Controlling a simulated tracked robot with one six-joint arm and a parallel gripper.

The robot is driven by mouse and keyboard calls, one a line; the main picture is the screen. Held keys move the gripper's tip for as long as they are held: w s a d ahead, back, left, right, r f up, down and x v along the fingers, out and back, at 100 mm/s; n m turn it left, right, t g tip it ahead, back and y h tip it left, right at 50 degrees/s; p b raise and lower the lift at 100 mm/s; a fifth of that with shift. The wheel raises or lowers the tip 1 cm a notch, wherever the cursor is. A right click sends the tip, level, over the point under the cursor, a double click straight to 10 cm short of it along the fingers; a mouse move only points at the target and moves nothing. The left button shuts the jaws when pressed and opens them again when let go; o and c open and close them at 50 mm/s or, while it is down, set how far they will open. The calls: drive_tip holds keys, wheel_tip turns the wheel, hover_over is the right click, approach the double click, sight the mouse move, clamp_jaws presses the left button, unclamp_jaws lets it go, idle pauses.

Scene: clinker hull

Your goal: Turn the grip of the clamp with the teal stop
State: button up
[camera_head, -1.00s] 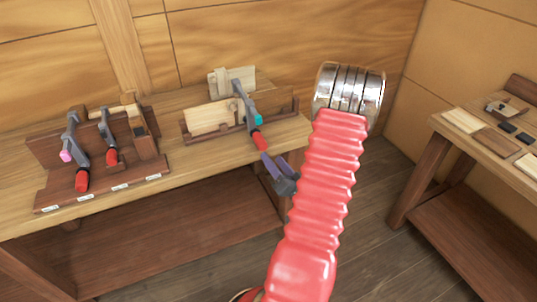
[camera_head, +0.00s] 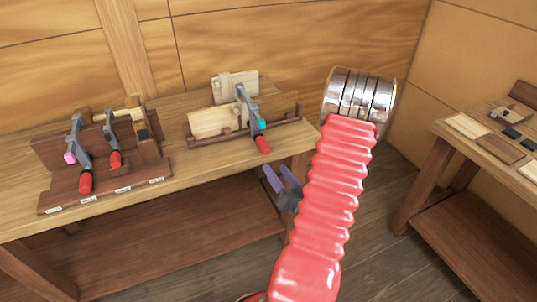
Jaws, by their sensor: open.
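The clamp with the teal stop (camera_head: 251,114) stands on a wooden fixture at the right part of the long workbench. Its teal stop (camera_head: 262,125) sits just above its red grip (camera_head: 263,145), which points down toward the bench's front edge. My gripper (camera_head: 278,177) has two purple fingers, spread apart and empty. In the picture it is below and slightly right of the red grip, in front of the bench edge, and apart from the grip. My red ribbed arm covers part of the bench's right leg and the floor.
A wooden rack (camera_head: 105,185) at the left holds a clamp with a pink stop (camera_head: 70,158) and another grey clamp (camera_head: 112,140), both with red grips. A second bench (camera_head: 440,150) with flat boards stands at the right. Dark floor lies between the benches.

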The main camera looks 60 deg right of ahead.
sight(267, 152)
drive_tip(key=n, duration=0.4)
drive_tip(key=n+h, duration=0.1)
drive_tip(key=n, duration=0.1)
drive_tip(key=shift+s+n+g, duration=0.3)
drive_tip(key=shift+s+g, duration=0.1)
drive_tip(key=x, duration=1.3)
drive_tip(key=shift+w+d, duration=0.15)
drive_tip(key=shift+w, duration=0.2)
drive_tip(key=shift+c, duration=0.6)
drive_tip(key=c, duration=0.9)
